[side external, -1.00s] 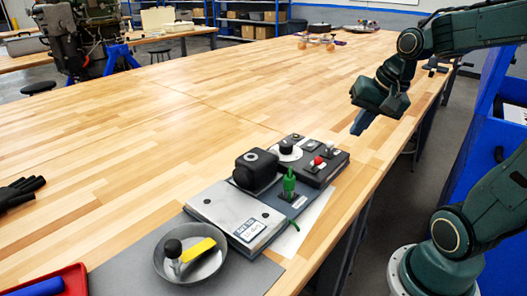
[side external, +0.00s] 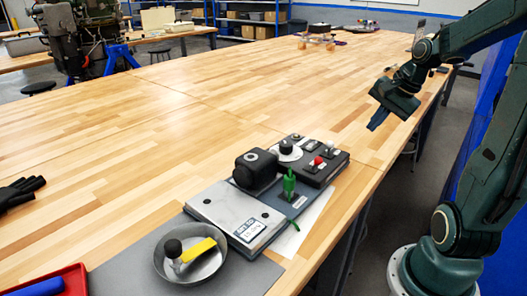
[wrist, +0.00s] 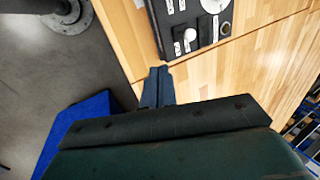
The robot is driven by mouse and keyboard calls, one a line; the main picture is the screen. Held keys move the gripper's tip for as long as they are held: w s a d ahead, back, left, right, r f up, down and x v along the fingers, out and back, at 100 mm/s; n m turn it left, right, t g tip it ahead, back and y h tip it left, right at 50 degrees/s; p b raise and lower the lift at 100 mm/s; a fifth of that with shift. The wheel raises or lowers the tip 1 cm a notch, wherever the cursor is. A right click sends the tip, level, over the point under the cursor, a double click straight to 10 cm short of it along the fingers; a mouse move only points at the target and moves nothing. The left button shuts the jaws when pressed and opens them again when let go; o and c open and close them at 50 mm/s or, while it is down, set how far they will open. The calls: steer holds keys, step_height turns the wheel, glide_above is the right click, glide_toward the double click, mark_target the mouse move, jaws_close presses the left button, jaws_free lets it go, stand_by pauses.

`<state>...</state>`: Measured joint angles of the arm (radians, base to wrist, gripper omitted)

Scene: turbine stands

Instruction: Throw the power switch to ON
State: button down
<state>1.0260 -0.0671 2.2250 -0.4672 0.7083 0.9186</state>
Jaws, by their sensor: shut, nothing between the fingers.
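The black control panel (side external: 322,164) lies on the wooden table near its right edge. It carries a red-topped control (side external: 318,161), a small pale-tipped one (side external: 329,146) and a black knob on a white dial (side external: 287,150). Which control is the power switch, and its ON/OFF position, cannot be read. Part of the panel shows at the top of the wrist view (wrist: 180,18), with white labels and small controls. My gripper (side external: 375,125) is shut and empty, above the table edge, up and right of the panel and apart from it. Its blue fingers show in the wrist view (wrist: 159,72).
Beside the panel are a black box (side external: 256,170), an upright green handle (side external: 289,185), a grey labelled box (side external: 232,212) and a bowl (side external: 190,262) with a yellow-handled item. A black glove (side external: 20,190) and red tray (side external: 60,280) lie left. The table's middle is clear.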

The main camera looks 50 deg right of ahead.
mark_target(330, 148)
steer(key=shift+w+f, duration=0.1)
steer(key=shift+f, duration=0.1)
steer(key=shift+w+f, duration=1.95)
steer(key=shift+f, duration=0.2)
steer(key=shift+w+f, duration=1.95)
steer(key=shift+f, duration=0.2)
